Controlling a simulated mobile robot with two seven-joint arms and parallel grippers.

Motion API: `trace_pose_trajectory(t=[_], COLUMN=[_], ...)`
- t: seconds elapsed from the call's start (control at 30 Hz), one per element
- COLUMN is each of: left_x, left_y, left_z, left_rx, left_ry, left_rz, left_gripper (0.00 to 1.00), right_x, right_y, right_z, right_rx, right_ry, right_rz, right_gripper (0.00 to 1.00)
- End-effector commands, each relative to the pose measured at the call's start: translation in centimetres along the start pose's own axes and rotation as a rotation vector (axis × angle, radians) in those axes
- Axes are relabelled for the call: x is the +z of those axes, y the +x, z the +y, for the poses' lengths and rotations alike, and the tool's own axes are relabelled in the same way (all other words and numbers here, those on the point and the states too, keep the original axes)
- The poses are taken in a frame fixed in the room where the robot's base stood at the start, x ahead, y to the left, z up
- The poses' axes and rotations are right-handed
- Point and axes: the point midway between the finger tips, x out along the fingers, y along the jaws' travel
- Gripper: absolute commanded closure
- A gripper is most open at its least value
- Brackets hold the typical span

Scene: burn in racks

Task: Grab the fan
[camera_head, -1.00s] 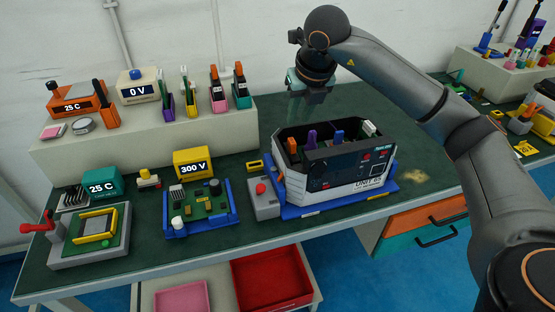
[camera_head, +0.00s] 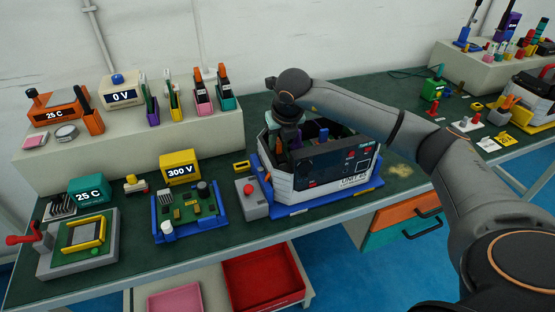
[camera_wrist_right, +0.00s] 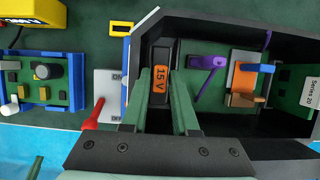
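The open-topped white and black unit box (camera_head: 315,172) stands in a blue tray on the bench; it also shows in the right wrist view (camera_wrist_right: 235,25). Inside are a black module with an orange "15 V" label (camera_wrist_right: 161,85), a purple part (camera_wrist_right: 208,62) and an orange and blue part (camera_wrist_right: 245,75). I cannot tell for certain which thing is the fan. My right gripper (camera_head: 277,140) is at the left part of the box opening. In the right wrist view its two green fingers (camera_wrist_right: 167,90) are apart, pointing into the box near the 15 V module. My left gripper is not in view.
A grey switch box with a red knob (camera_head: 250,192) stands left of the unit. A circuit board in a blue tray (camera_head: 187,214) and a yellow 300 V block (camera_head: 180,167) are farther left. A raised shelf (camera_head: 150,137) lines the wall.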

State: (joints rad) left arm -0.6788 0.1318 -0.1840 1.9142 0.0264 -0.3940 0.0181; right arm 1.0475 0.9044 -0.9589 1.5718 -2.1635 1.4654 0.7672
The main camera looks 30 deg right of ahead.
Motion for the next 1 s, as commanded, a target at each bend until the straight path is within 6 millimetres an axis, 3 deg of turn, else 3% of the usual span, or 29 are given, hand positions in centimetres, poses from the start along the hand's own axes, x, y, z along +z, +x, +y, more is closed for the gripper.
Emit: trace_pose_trajectory(t=[0.2,0.47,1.0], left_x=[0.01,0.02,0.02], left_y=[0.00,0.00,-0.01], left_z=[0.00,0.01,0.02], left_rx=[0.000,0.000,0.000], left_ry=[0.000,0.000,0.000], left_rz=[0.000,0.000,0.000], left_gripper=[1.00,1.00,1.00], right_x=[-0.01,0.00,0.03], right_y=[0.11,0.08,0.04], right_z=[0.03,0.03,0.02], right_rx=[0.000,0.001,0.001], right_ry=[-0.001,-0.001,0.000], right_rz=[0.000,0.000,-0.001], right_gripper=[0.72,1.00,1.00])
